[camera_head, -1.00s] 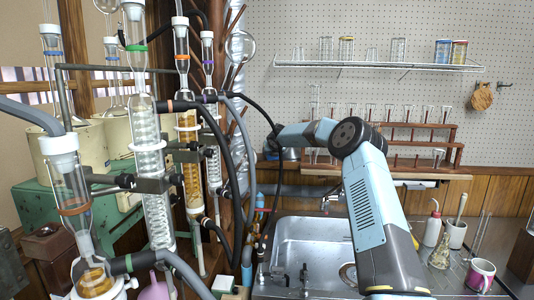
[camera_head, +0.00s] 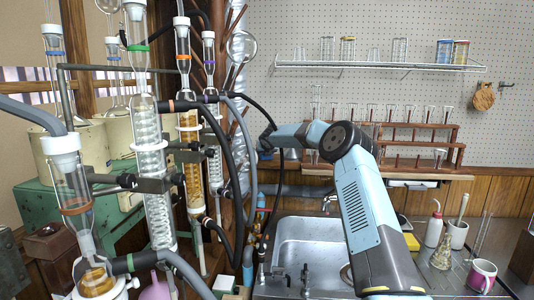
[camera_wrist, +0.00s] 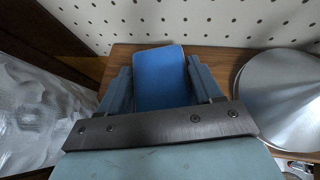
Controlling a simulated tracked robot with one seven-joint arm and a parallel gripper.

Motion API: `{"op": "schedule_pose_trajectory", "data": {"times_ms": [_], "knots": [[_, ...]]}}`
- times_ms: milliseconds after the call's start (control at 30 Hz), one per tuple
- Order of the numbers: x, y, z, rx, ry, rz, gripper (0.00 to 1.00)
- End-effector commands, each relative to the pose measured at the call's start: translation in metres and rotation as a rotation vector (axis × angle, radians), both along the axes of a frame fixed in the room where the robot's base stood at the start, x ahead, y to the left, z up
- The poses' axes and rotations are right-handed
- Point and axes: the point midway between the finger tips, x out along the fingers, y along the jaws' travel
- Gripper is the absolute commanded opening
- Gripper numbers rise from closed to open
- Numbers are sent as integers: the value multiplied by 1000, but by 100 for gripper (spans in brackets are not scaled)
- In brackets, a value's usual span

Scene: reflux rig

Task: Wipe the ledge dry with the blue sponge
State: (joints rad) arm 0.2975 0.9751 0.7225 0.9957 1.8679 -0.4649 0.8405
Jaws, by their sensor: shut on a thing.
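My gripper (camera_wrist: 161,88) is shut on the blue sponge (camera_wrist: 160,72), which shows between its two fingers in the wrist view. The wooden ledge (camera_wrist: 226,58) lies under and around the sponge, against the pegboard wall; I cannot tell whether the sponge touches it. In the head view the ledge (camera_head: 435,176) runs along the wall below the test-tube rack. My arm reaches to the ledge's left end there, and the sponge is not clearly visible. I cannot make out any wet patch on the ledge.
A metal cone (camera_wrist: 284,98) stands close to the right of my gripper. Crinkled foil ducting (camera_wrist: 40,118) is close on the left. In the head view, a black hose (camera_head: 259,110) passes near my wrist, the wooden rack (camera_head: 412,133) stands farther right, and a sink (camera_head: 300,238) lies below.

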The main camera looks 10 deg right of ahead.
Motion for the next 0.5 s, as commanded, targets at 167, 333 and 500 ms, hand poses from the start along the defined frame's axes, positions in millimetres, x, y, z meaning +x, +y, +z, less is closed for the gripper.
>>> {"op": "schedule_pose_trajectory", "data": {"times_ms": [167,333,500], "knots": [[0,-1,-1,1,2,0,14],[-3,-10,-1,0,2,-2,14],[-6,-19,-1,-1,2,-2,14]]}}
